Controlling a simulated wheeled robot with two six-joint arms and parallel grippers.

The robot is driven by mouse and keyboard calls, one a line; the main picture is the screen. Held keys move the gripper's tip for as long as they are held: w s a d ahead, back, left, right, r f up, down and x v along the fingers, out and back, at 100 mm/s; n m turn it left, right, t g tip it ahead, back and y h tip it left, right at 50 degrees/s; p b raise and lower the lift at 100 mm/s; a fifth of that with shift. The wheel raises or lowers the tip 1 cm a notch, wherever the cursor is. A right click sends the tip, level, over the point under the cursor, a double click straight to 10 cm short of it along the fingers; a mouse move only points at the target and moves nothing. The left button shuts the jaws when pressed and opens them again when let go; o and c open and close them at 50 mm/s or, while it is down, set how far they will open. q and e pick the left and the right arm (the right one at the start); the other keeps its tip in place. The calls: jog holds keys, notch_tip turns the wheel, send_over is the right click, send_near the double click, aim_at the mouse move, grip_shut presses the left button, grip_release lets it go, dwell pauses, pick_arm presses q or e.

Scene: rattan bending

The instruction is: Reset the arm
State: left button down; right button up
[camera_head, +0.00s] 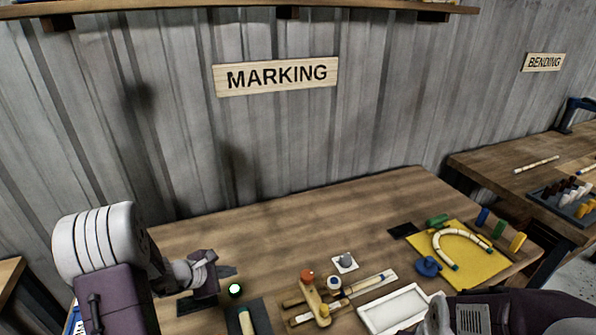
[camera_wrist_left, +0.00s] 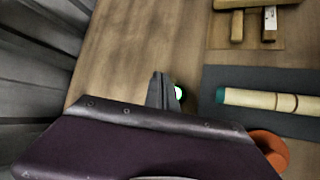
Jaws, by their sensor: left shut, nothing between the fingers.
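My left gripper (camera_head: 226,272) is shut and empty in the head view, above the left part of the marking table (camera_head: 260,230). In the left wrist view its closed fingers (camera_wrist_left: 158,90) point over bare wood beside a dark mat (camera_wrist_left: 240,80). My right arm comes in at the lower right of the head view. Its gripper fingers are cut off or hidden, so I cannot tell their state.
A rattan piece with a green end (camera_wrist_left: 265,99) lies on the dark mat. Wooden tools (camera_head: 318,297), a white tray (camera_head: 424,290) and a yellow board (camera_head: 485,266) with a bent rattan piece (camera_head: 470,236) stand to the right. The table's back middle is clear.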

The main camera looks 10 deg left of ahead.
pick_arm(q)
jog(key=w+d+r+m+h, duration=0.1)
jog(key=w+d+r+m, duration=0.2)
jog(key=d, duration=0.5)
jog(key=s+d+r+m+g+h, duration=0.15)
jog(key=s+d+m+g, duration=0.25)
jog(key=s+d+m, duration=0.45)
jog(key=s+f+m+g+y, duration=0.25)
jog(key=s+m, duration=0.45)
jog(key=s, duration=0.4)
jog(key=a+m+y, duration=0.1)
jog(key=s+a+m+y, duration=0.1)
jog(key=a, duration=0.1)
jog(key=a+f+m+y, duration=0.1)
jog(key=a, duration=0.1)
jog(key=shift+s+m+g, duration=0.2)
jog(key=shift+m+g, duration=0.15)
jog(key=shift+w+a, duration=0.15)
jog(key=shift+a, duration=0.05)
